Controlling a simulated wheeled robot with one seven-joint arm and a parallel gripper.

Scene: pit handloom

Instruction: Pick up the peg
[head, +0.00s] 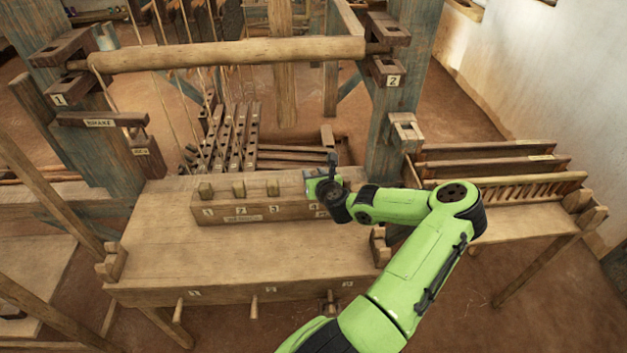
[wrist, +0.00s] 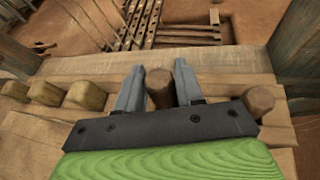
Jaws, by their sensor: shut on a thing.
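My gripper (wrist: 160,74) has its two grey fingers on either side of a short brown wooden peg (wrist: 160,90) in the wrist view, shut on it. In the head view my gripper (head: 322,186) is at the right end of a numbered wooden block (head: 262,212), by the number 4. There it hides the held peg. Whether the peg is still seated in the block cannot be told. Three lighter pegs stand in the block to the left, one of them a square-topped peg (wrist: 85,96). A round brown peg end (wrist: 258,100) shows just right of the fingers.
The block lies along the back of a wooden bench (head: 180,255). A thick roller beam (head: 230,54) spans the loom posts above and behind. A loom post (head: 395,100) stands close behind my gripper. A slatted rack (head: 500,165) is at right. The bench's front left is clear.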

